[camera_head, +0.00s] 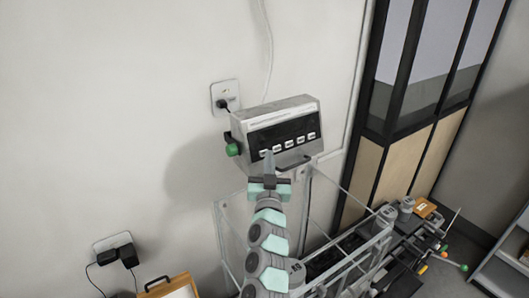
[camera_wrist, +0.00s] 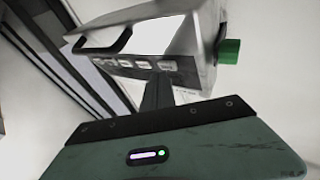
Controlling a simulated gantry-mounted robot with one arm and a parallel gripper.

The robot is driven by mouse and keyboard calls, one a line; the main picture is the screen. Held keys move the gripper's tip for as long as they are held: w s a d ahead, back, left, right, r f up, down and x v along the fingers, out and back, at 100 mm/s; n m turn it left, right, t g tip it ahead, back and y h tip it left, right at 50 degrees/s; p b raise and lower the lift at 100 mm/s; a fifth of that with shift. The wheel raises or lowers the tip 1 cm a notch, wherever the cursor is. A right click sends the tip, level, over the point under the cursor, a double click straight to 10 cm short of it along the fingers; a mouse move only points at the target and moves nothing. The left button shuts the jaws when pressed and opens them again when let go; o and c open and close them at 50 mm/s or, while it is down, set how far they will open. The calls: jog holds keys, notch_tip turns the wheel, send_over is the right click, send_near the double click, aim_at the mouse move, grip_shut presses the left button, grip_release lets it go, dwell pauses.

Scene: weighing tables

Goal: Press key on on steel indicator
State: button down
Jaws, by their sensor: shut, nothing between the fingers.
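The steel indicator (camera_head: 278,122) is a grey metal box mounted at the wall, with a dark front panel and a row of several light keys (camera_head: 287,145). A green knob (camera_head: 232,150) sticks out at its left side. My gripper (camera_head: 269,158) is shut and empty, its tip in front of the left end of the key row. In the wrist view the indicator (camera_wrist: 205,50) appears upside down, and my gripper (camera_wrist: 158,82) points at the keys near the green knob (camera_wrist: 229,51). I cannot tell whether the tip touches a key; it hides part of the panel.
A wall socket with a black plug (camera_head: 224,98) is behind the indicator. A clear-walled enclosure (camera_head: 232,225) stands below. Weights (camera_head: 406,207) and rods with coloured ends are at the lower right. A dark-framed partition (camera_head: 400,120) stands to the right.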

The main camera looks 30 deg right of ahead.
jog(key=shift+w+f, duration=0.1)
jog(key=shift+w, duration=0.3)
dwell(0.8)
jog(key=shift+s+r, duration=0.2)
jog(key=shift+s, duration=0.5)
jog(key=shift+s, duration=0.1)
jog(key=s, duration=0.2)
jog(key=s+r+b, duration=0.1)
jog(key=s, duration=0.1)
jog(key=shift+s+r+b, duration=0.2)
jog(key=shift+s+b, duration=0.1)
jog(key=shift+s, duration=0.05)
dwell(0.7)
